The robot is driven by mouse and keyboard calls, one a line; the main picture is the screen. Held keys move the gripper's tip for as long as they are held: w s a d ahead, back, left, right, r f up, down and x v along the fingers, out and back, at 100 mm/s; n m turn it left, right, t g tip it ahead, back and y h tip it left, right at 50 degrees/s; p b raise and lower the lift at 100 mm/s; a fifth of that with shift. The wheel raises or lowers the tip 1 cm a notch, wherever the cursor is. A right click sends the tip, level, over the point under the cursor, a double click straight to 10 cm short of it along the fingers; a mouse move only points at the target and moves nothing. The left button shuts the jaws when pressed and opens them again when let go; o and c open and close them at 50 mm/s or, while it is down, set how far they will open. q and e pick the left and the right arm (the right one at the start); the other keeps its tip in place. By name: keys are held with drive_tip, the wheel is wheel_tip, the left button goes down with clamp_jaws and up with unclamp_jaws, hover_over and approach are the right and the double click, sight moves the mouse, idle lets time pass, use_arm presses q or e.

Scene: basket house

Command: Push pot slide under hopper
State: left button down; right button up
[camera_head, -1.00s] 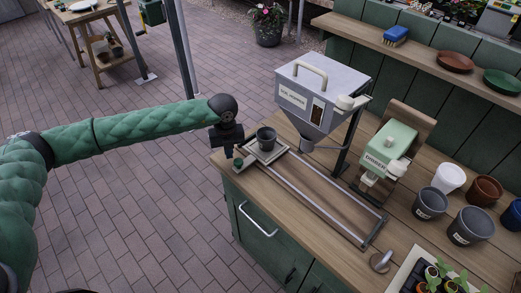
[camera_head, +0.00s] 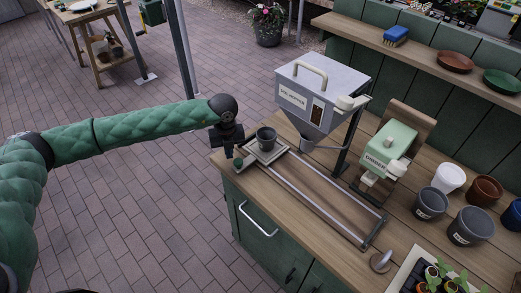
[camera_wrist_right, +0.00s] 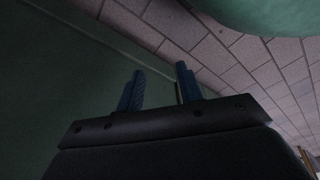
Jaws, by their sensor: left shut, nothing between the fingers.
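A dark grey pot (camera_head: 266,138) stands upright on the small square pot slide (camera_head: 252,157) at the left end of two metal rails (camera_head: 325,205). A small green knob (camera_head: 238,163) is at the slide's near left corner. The grey soil hopper (camera_head: 318,95) stands over the rails, to the right of the pot. My left gripper (camera_head: 229,152) is shut and empty, pointing down just left of the slide by the knob; I cannot tell whether it touches. My right gripper (camera_wrist_right: 160,90) shows in the right wrist view with its two fingers apart and nothing between them.
A green dispenser (camera_head: 388,150) stands right of the hopper. Several pots, including a white one (camera_head: 449,178), and a seedling tray (camera_head: 408,272) are on the bench's right. A round metal piece (camera_head: 381,262) sits past the rails' near end. The rails look clear.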

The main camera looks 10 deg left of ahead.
use_arm(q)
drive_tip(key=shift+s+d+b, duration=0.5)
drive_tip(key=shift+s+d, duration=1.4)
drive_tip(key=shift+d, duration=0.5)
drive_tip(key=shift+s+d+b, duration=0.55)
drive_tip(key=shift+s+d, duration=1.3)
drive_tip(key=shift+d, duration=0.55)
drive_tip(key=shift+s+d+b, duration=0.5)
drive_tip(key=shift+s+d, duration=1.4)
drive_tip(key=shift+d, duration=0.5)
drive_tip(key=shift+w+a+r+p, duration=0.2)
drive_tip(key=shift+r, duration=0.65)
drive_tip(key=shift+w+a+r+p, duration=0.15)
drive_tip(key=shift+a+r+p, duration=0.1)
drive_tip(key=shift+r, duration=0.55)
drive_tip(key=shift+w+a+r+p, duration=0.2)
drive_tip(key=shift+r, duration=0.65)
